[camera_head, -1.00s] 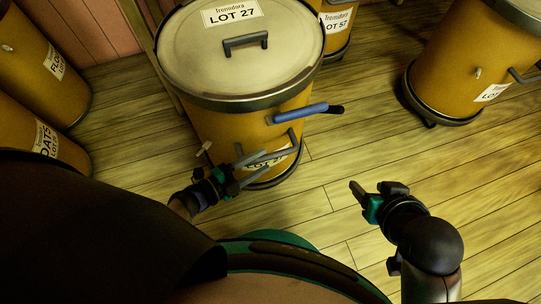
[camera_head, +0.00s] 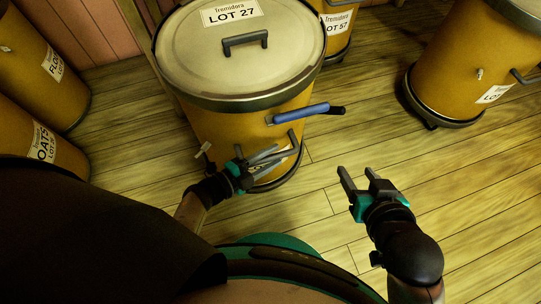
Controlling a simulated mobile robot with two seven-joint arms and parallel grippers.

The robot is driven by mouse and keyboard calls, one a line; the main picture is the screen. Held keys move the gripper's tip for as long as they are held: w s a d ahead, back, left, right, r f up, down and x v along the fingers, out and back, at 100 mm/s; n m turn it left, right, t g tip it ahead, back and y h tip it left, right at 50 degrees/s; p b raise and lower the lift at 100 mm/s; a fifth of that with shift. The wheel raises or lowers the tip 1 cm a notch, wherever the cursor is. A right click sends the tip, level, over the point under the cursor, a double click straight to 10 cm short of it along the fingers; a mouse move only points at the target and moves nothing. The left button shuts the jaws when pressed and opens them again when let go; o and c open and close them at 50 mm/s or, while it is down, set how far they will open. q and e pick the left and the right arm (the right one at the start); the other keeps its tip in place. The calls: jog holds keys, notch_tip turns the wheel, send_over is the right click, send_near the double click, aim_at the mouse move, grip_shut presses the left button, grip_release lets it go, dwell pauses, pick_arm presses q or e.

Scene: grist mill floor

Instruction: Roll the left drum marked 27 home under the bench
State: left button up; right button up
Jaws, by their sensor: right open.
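The yellow-brown drum (camera_head: 225,125) marked LOT 27 stands upright at upper centre, with a pale lid, a dark rim and a lid handle (camera_head: 245,40). A blue-gripped lever (camera_head: 305,113) sticks out from its right side. A grey bar handle (camera_head: 294,140) is on its front, below the lever. My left gripper (camera_head: 280,155) is at the drum's front beside this handle, its fingers overlapping the handle and the lower label in view. Whether they touch or hold it I cannot tell. My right gripper (camera_head: 357,174) is open and empty above the floor, right of the drum.
A drum marked LOT 57 (camera_head: 338,42) stands close behind. Another drum (camera_head: 455,75) on a dark wheeled base stands at the right. Two more drums, one marked OATS (camera_head: 40,155) and one marked FLO (camera_head: 45,65), stand at the left. Plank floor (camera_head: 365,125) is clear between centre and right.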

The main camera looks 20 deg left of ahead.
pick_arm(q)
grip_shut()
dwell(1.2)
